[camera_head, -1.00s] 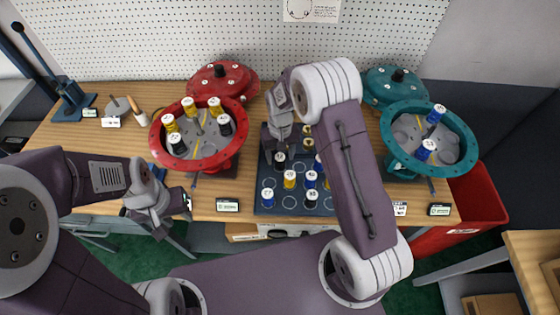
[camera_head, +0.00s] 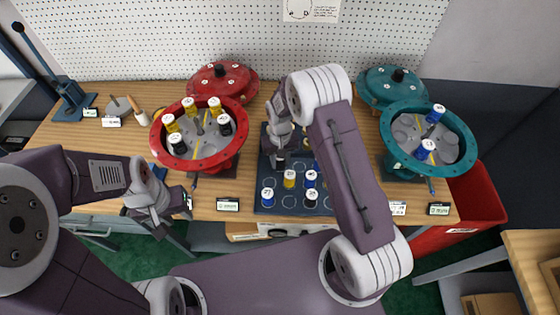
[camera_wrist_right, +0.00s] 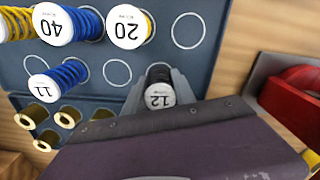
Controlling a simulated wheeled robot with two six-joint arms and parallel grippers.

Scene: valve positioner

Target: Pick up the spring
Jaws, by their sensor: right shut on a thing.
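A black spring with a white cap marked 12 (camera_wrist_right: 159,96) stands at a ring of the dark blue tray (camera_wrist_right: 205,70). My right gripper (camera_wrist_right: 160,85) is shut around this spring in the right wrist view. In the head view the right gripper (camera_head: 279,157) is over the left part of the tray (camera_head: 262,208) and mostly covers the spring. I cannot tell whether the spring is clear of the tray. My left gripper (camera_head: 186,203) hangs in front of the table's front edge, left of the tray, with no spring visible in it; its jaw opening is unclear.
Blue spring 40 (camera_wrist_right: 88,24), yellow spring 20 (camera_wrist_right: 125,25) and blue spring 11 (camera_wrist_right: 65,75) stand near the held one. A red housing (camera_head: 236,150) with several springs is left of the tray; a teal housing (camera_head: 392,150) with blue springs is right.

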